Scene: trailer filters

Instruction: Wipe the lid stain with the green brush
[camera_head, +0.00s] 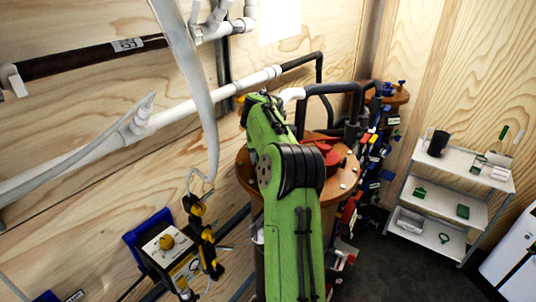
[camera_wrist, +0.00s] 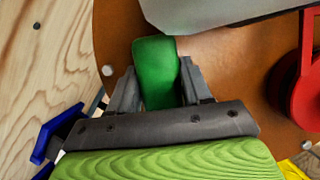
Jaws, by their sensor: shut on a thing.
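My gripper (camera_wrist: 158,76) is shut on the green brush (camera_wrist: 156,60) in the wrist view. The brush is a rounded green block that sticks out beyond the fingers, over the brown round lid (camera_wrist: 118,30). I cannot tell whether the brush touches the lid. In the head view the lid (camera_head: 349,168) tops a brown vessel, and my green arm covers its middle. My gripper and the brush are hidden there behind the arm. I cannot make out the stain in either view.
A red fitting (camera_wrist: 293,85) stands on the lid at the right, and a grey-white part (camera_wrist: 210,10) crosses the top of the wrist view. White pipes (camera_head: 150,115) run along the wooden wall. A white shelf cart (camera_head: 450,195) stands at the right, with dark floor before it.

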